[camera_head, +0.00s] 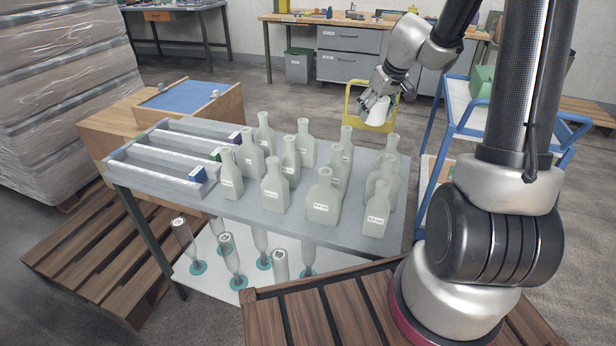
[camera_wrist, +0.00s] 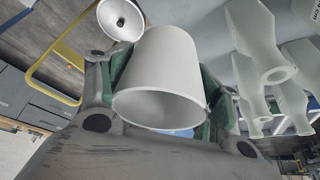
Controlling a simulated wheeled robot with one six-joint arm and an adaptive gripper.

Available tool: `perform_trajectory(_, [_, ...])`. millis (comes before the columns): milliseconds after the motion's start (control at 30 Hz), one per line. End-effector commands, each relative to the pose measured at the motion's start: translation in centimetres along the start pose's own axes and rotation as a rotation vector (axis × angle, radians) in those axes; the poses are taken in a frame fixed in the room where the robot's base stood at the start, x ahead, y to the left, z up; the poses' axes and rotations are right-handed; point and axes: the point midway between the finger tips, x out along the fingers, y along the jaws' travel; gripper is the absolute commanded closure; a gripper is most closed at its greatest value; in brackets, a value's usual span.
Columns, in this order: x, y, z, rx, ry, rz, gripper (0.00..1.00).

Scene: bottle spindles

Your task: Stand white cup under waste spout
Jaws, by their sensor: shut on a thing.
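My gripper (camera_head: 368,102) is shut on the white cup (camera_head: 378,114), held in the air beyond the far right part of the bottle table. In the wrist view the cup (camera_wrist: 160,70) sits between the green-padded fingers, its open mouth toward the bottom of the picture. A round white piece with a dark centre (camera_wrist: 120,18) shows behind the cup; I cannot tell whether it is the waste spout. No waste spout is clearly recognizable in the head view.
Several pale bottles (camera_head: 324,197) stand on the grey table (camera_head: 215,203); some also show in the wrist view (camera_wrist: 262,45). A slotted rack (camera_head: 150,170) is at its left. A blue cart (camera_head: 462,115) and a yellow frame (camera_head: 352,92) stand beyond. Inverted bottles (camera_head: 229,255) are below.

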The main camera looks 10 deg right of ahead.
Motion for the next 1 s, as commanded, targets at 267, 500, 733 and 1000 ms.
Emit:
perform_trajectory(267, [2.2,0.1,1.4,0.002,-0.010,0.007,0.56])
perform_trajectory(500, [4.2,0.1,2.2,0.003,-0.013,0.006,0.56])
perform_trajectory(733, [6.6,0.1,3.2,0.002,-0.013,0.007,0.56])
perform_trajectory(1000, [8.3,0.2,3.9,0.001,-0.012,0.008,0.56])
